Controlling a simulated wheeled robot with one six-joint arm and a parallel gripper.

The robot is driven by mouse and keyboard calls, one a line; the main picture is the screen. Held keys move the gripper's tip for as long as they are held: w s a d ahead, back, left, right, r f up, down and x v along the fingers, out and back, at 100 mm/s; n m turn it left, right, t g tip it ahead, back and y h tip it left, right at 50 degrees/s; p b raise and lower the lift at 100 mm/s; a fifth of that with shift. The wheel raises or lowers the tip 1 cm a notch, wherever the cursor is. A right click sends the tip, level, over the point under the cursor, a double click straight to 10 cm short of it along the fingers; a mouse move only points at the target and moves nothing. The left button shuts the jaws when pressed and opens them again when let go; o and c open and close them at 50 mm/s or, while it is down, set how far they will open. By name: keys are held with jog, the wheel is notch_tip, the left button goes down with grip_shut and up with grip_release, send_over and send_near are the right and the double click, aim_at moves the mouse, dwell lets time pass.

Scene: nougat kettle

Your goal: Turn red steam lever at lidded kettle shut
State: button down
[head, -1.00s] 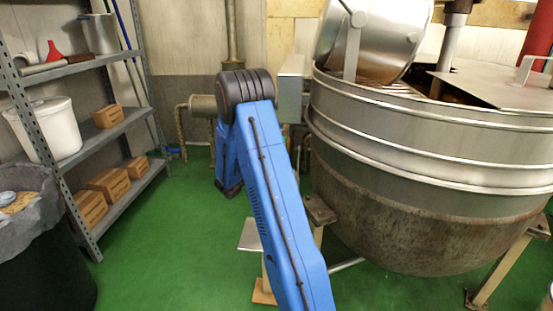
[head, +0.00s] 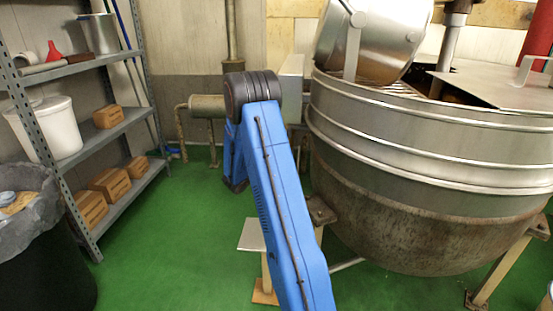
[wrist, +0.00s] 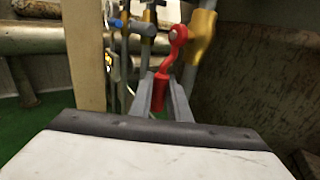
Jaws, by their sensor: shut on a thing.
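The red steam lever (wrist: 177,50) is in the upper middle of the wrist view, with a round red knuckle at its upper end and a grip below. My gripper (wrist: 160,98) is shut on the lever's lower red grip, one grey finger on each side. A brass-coloured valve fitting (wrist: 200,36) is just right of the lever on a grey pipe. The large steel kettle (head: 430,150) with a flat lid plate (head: 490,82) fills the right of the head view. My blue arm hides the lever and gripper there.
Pipes and a blue-handled valve (wrist: 132,26) stand close left of the lever, beside a beige post (wrist: 86,55). The dark kettle wall (wrist: 260,80) is close on the right. A shelf (head: 110,130) stands left; green floor between is clear.

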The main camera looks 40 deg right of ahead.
jog(key=shift+a, duration=0.1)
jog(key=s+a+r+n+g+y, duration=0.4)
jog(key=a+r+n+g+y, duration=0.1)
jog(key=y, duration=0.8)
jog(key=shift+r+n+g, duration=0.9)
jog(key=shift+r+g, duration=0.15)
jog(key=shift+g, duration=0.15)
jog(key=shift+s, duration=0.1)
jog(key=c, duration=1.9)
grip_release()
jog(key=shift+c, duration=0.2)
jog(key=shift+y, duration=0.3)
